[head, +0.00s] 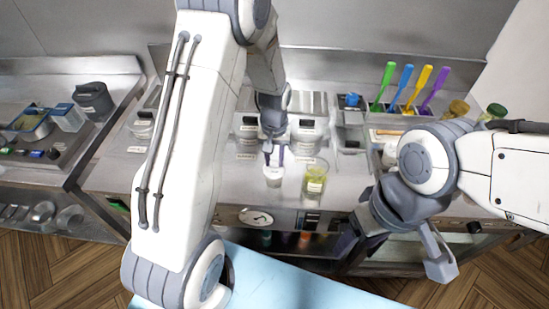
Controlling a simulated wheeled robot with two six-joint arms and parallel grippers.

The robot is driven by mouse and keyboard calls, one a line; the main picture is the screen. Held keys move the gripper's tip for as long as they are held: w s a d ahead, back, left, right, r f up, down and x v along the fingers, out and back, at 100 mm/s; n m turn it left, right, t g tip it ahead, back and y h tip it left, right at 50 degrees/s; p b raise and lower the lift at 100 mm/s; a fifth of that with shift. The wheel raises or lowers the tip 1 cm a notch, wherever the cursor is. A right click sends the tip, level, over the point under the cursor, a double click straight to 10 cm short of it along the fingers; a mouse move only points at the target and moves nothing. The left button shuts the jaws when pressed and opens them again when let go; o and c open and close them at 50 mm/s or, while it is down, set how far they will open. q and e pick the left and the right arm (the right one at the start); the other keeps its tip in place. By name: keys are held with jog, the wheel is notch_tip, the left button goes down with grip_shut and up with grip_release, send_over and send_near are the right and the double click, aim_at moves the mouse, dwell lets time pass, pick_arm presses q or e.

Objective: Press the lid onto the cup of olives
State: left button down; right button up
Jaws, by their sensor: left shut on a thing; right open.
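My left gripper (273,157) points down at the counter, its fingers shut on the top of a small white cup-like item (273,176). Whether this is a lid alone or a lid on a cup is too small to tell. Just to its right stands an upright clear cup with yellow-green contents and a pale label (315,180), apparently the cup of olives. The two are close together with a narrow gap. My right gripper (405,258) is open and empty, low in front of the counter at the right.
Several lidded metal containers (305,135) stand behind the cups. Green, blue, yellow and purple utensils (405,90) stand upright at the back right. A side counter (40,130) with a tray and a dark pot (93,98) is at the left. A light blue surface (280,285) lies in front.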

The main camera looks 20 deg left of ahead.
pick_arm(q)
jog(key=shift+c, duration=0.2)
grip_release()
dwell(0.4)
jog(key=shift+r+p, duration=2.95)
jog(key=shift+r, duration=0.55)
grip_shut()
jog(key=shift+f, duration=0.2)
